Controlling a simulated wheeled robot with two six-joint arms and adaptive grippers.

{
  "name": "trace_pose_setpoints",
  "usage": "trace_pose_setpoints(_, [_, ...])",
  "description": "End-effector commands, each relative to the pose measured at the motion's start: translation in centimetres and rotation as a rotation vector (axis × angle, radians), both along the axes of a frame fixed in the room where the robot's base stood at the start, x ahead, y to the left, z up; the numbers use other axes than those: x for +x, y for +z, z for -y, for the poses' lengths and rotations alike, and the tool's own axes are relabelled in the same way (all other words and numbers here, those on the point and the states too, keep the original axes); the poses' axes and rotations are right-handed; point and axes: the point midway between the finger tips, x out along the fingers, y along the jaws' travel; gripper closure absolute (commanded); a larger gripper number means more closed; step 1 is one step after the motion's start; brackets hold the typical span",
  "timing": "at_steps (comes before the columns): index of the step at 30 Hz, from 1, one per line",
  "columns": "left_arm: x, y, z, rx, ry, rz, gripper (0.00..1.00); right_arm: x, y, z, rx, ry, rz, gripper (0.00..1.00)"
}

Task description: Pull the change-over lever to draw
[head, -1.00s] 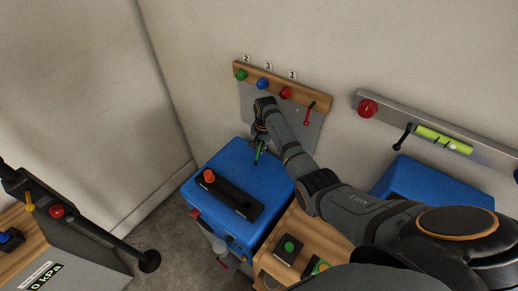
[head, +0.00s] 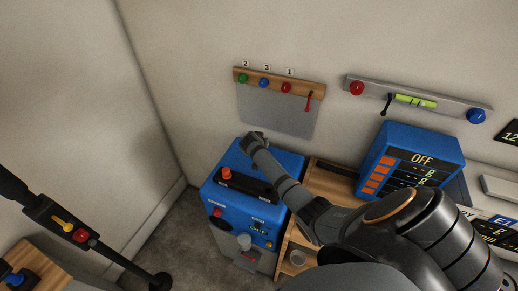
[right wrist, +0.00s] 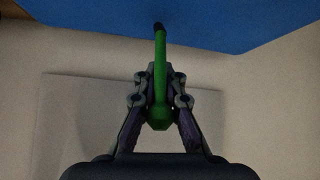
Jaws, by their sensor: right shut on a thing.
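The change-over lever (right wrist: 159,70) is a green rod with a rounded green end in the right wrist view. Its far end meets a dark pivot on the blue box (right wrist: 235,22). My right gripper (right wrist: 159,112) is shut on the rounded end, one finger on each side. In the head view the blue box (head: 275,228) stands on the floor by the wall, and my right arm reaches over its back edge. There the lever and fingertips are hidden behind my wrist. Any draw marking is not legible. My left gripper is not in view.
An orange-red knob (head: 226,174) stands on a black strip atop the box. A scale display box (head: 420,146) stands right.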

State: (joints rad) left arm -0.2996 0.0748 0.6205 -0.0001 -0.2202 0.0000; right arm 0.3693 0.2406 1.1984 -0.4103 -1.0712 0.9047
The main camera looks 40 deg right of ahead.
Motion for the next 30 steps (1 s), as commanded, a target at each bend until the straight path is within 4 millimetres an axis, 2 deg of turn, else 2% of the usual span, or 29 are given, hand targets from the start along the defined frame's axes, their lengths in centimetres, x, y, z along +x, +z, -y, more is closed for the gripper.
trace_pose_setpoints(3, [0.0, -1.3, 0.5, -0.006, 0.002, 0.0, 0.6, -0.1, -0.4, -0.3, -0.059, 0.001, 0.036, 1.0])
trace_pose_setpoints(9, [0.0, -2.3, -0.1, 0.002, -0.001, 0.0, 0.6, -0.3, -0.3, -0.6, -0.127, -0.001, 0.077, 1.0])
trace_pose_setpoints(28, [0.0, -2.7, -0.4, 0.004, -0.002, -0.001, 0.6, -0.4, 0.0, -0.7, -0.167, -0.001, 0.097, 1.0])
trace_pose_setpoints(30, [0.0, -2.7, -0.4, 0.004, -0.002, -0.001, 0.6, -0.4, 0.0, -0.7, -0.167, -0.001, 0.097, 0.86])
